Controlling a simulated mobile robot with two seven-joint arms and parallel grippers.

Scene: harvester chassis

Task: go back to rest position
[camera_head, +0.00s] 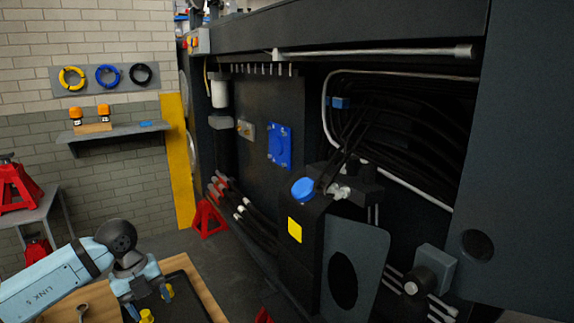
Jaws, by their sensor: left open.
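My left arm comes in from the lower left, and its gripper (150,299) hangs over a dark tray (186,301) on a wooden surface. The gripper is open, with nothing seen between its fingers. A small yellow piece (147,317) shows just below the fingers; I cannot tell whether they touch it. My right gripper is not in view.
The dark harvester chassis (255,110) fills the right side, with a blue plate (279,146), a blue cap (302,188) and hoses. A wall shelf (112,133) holds two orange items. Red stands (208,218) are on the floor. A yellow post (178,160) stands behind.

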